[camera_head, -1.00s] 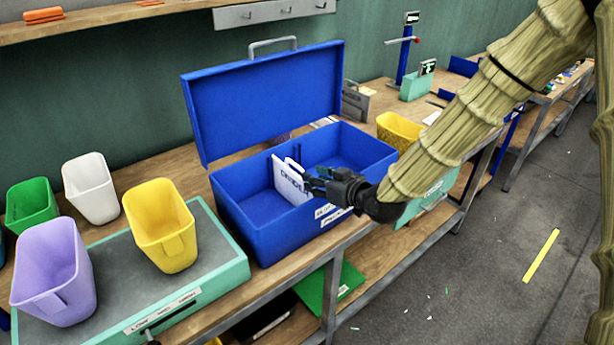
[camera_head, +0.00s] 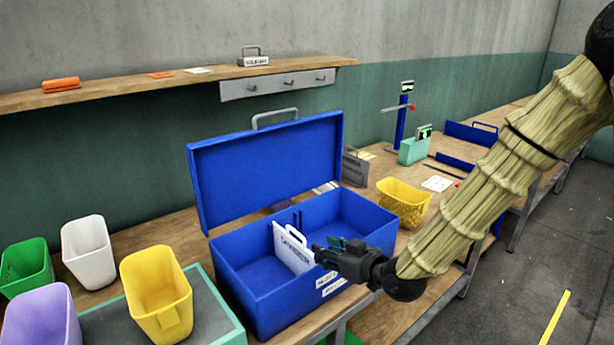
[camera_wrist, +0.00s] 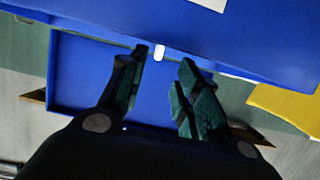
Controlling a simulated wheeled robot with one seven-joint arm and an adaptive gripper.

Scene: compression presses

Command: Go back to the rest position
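My gripper (camera_head: 330,252) is at the front rim of the open blue box (camera_head: 262,300), on the right side of a white lettered card (camera_head: 293,248) that stands in the box. In the wrist view my gripper (camera_wrist: 165,75) has its fingers apart with nothing between them, over blue surfaces of the box (camera_wrist: 75,75). The box's lid (camera_head: 265,165) stands raised at the back with a grey handle. My arm reaches in from the upper right. Whether the gripper touches the card or rim cannot be told from the head view.
Yellow (camera_head: 158,290), white (camera_head: 86,248), green (camera_head: 25,268) and purple (camera_head: 42,318) bins stand at the left. A yellow basket (camera_head: 402,204) stands right of the box, near my arm. A wooden shelf (camera_head: 120,92) runs along the wall. Floor at the right is clear.

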